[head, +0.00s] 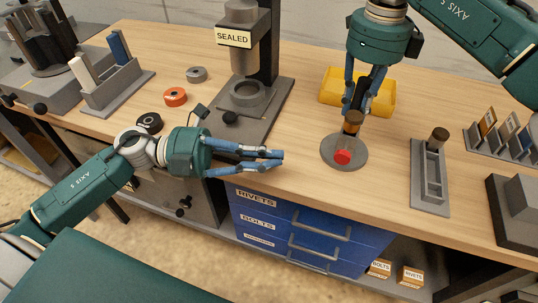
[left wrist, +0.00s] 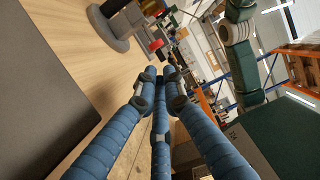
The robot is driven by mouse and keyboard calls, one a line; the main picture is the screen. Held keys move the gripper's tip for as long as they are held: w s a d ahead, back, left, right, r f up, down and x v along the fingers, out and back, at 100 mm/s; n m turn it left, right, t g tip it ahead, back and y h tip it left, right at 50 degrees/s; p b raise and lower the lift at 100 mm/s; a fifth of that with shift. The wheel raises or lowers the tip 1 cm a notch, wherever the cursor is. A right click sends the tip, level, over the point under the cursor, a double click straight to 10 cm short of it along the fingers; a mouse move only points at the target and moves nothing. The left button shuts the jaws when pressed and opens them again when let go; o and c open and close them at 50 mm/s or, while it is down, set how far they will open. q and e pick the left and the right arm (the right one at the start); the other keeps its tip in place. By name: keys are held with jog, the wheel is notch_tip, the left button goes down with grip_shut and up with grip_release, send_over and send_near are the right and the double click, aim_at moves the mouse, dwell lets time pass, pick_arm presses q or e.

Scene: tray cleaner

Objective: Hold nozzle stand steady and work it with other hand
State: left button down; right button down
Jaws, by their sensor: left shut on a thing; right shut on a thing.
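The nozzle stand has a round grey base (head: 335,160), a red knob (head: 342,157) low at the front and a brown upper part (head: 352,122). It stands upright on the table near the front edge. My right gripper (head: 356,106) comes down from above and is shut on the brown upper part. My left gripper (head: 281,160) is left of the stand, apart from it, near the table's front edge. In the left wrist view, the fingers (left wrist: 161,75) meet in front of the stand's grey base (left wrist: 112,40).
A yellow bin (head: 330,88) stands behind the stand. A grey holder with a brown-topped piece (head: 430,185) is to the right. A machine marked SEALED (head: 262,115) is at the left. Blue drawers (head: 300,225) are below the table. Orange and grey rings (head: 175,97) lie further left.

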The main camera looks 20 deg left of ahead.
dwell(0.8)
pick_arm(q)
jog(key=s+d+r+n+t+h, duration=0.1)
jog(key=d+r+n+t+h, duration=0.15)
jog(key=r+n, duration=0.5)
jog(key=s+d+r+n+t+h, duration=0.1)
jog(key=d+r+n+t+h, duration=0.2)
jog(key=n, duration=0.8)
jog(key=s+d+f+n+t+y, duration=0.3)
jog(key=f+n+t, duration=0.1)
jog(key=n, duration=1.3)
jog(key=s+d+f+n+t+y, duration=0.3)
jog(key=f+n, duration=0.4)
jog(key=n, duration=1.1)
jog(key=shift+s+f+t+y, duration=0.2)
jog(key=shift+t+y, duration=0.15)
jog(key=shift+y, duration=0.4)
jog(key=shift+w, duration=0.2)
send_near(344, 150)
jog(key=shift+w+d+r, duration=0.3)
jog(key=shift+d+r, duration=0.05)
jog(key=shift+d, duration=0.45)
jog(key=shift+w+d+r, duration=0.35)
jog(key=shift+d+r, duration=0.05)
jog(key=shift+d, duration=0.4)
jog(key=shift+w+d+r, duration=0.3)
jog(key=shift+d+r, duration=0.05)
jog(key=shift+d, duration=0.45)
